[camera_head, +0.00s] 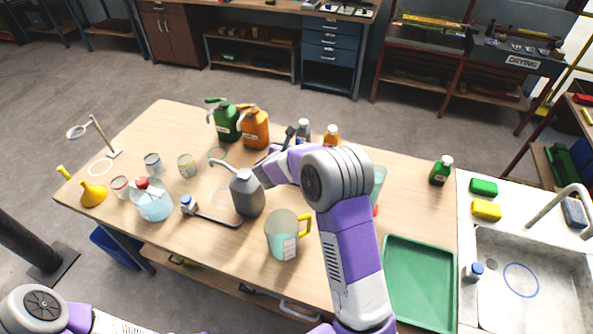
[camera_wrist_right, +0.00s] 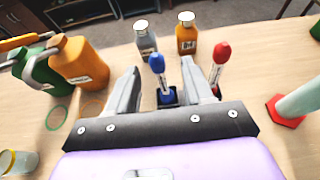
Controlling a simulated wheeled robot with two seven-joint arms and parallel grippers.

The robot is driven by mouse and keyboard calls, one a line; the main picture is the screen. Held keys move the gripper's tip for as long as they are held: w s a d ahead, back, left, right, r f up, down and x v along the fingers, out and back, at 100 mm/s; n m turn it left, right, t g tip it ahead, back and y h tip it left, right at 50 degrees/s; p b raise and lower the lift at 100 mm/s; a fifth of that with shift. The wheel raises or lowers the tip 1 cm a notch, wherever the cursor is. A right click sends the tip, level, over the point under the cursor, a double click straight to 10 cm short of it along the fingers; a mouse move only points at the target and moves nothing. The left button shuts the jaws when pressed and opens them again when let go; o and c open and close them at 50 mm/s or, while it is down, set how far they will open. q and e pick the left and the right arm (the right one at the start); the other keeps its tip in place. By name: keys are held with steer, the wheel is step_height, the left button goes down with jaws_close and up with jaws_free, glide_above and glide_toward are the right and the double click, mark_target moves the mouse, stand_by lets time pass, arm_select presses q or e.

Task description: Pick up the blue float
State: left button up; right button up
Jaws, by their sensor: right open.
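In the head view this gripper (camera_head: 276,150) is over the middle of the table. My left gripper is out of frame; only part of that arm shows.
Close by are orange (camera_wrist_right: 187,35) and grey (camera_wrist_right: 146,40) small bottles, plus green (camera_head: 226,121) and orange (camera_head: 256,130) jugs. A grey jug (camera_head: 246,194) and a measuring jug (camera_head: 281,236) stand nearer. A green tray (camera_head: 419,282) lies right, before the sink (camera_head: 540,300).

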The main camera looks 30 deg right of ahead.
mark_target(298, 140)
steer(key=x, duration=0.2)
steer(key=p+x, duration=0.1)
steer(key=x, duration=0.2)
steer(key=shift+w+a, duration=0.15)
steer(key=shift+w, duration=0.15)
steer(key=shift+w+d, duration=0.15)
steer(key=shift+d, duration=0.15)
jaws_close()
